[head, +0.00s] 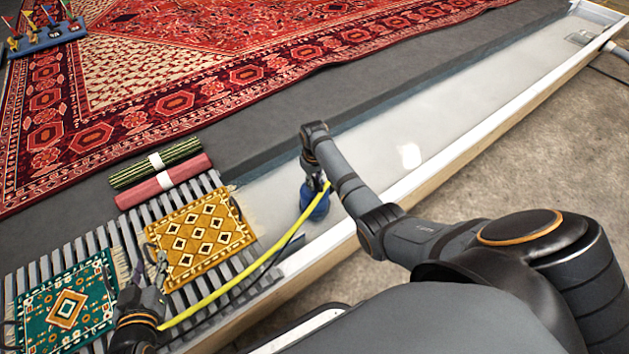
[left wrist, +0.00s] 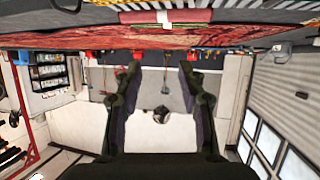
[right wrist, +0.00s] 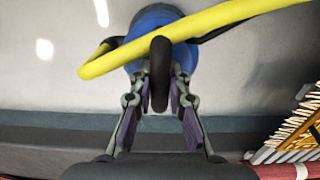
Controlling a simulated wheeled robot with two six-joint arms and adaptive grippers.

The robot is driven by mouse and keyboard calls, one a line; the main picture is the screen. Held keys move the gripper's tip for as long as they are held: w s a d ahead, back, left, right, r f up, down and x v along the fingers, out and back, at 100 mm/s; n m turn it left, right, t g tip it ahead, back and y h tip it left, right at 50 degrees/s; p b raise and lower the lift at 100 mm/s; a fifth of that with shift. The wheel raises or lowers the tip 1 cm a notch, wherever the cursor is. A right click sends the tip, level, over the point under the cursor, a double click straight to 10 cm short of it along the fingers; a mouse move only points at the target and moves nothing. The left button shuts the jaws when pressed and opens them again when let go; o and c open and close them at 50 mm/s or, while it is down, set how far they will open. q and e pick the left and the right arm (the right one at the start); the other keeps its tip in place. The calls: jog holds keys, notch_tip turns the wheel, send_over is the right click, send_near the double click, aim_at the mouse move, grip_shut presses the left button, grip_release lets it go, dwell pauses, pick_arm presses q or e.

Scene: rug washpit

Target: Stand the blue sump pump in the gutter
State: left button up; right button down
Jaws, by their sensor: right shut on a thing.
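The blue sump pump (head: 316,203) is upright over the pale floor of the gutter (head: 400,140); I cannot tell whether its base touches the floor. My right gripper (head: 317,182) is above the pump. In the right wrist view it (right wrist: 159,90) is shut on the pump's black handle (right wrist: 160,60), with the blue body (right wrist: 150,22) beyond. A yellow hose (head: 230,281) runs from the pump toward the lower left. My left gripper (head: 153,270) is over the slatted rack; in the left wrist view it (left wrist: 160,72) is open and empty.
A slatted grate (head: 205,182) holds a yellow rug (head: 200,238) and a green rug (head: 68,305). Two rolled rugs (head: 165,180) lie beside it. A large red rug (head: 200,60) covers the floor behind. A white-topped wall (head: 470,150) borders the gutter, which is clear toward the upper right.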

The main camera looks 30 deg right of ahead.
pick_arm(q)
jog(key=w+r+t, duration=0.3)
jog(key=r+t, duration=0.1)
jog(key=r, duration=0.4)
jog(key=shift+a+r+b, duration=0.15)
jog(key=shift+b, duration=0.2)
pick_arm(e)
jog(key=shift+w+f, duration=0.1)
jog(key=shift+f, duration=0.55)
jog(key=c, duration=1.7)
grip_release()
jog(key=shift+f, duration=0.2)
pick_arm(q)
jog(key=shift+r, duration=0.1)
pick_arm(e)
jog(key=o, duration=0.4)
jog(key=shift+r, duration=0.15)
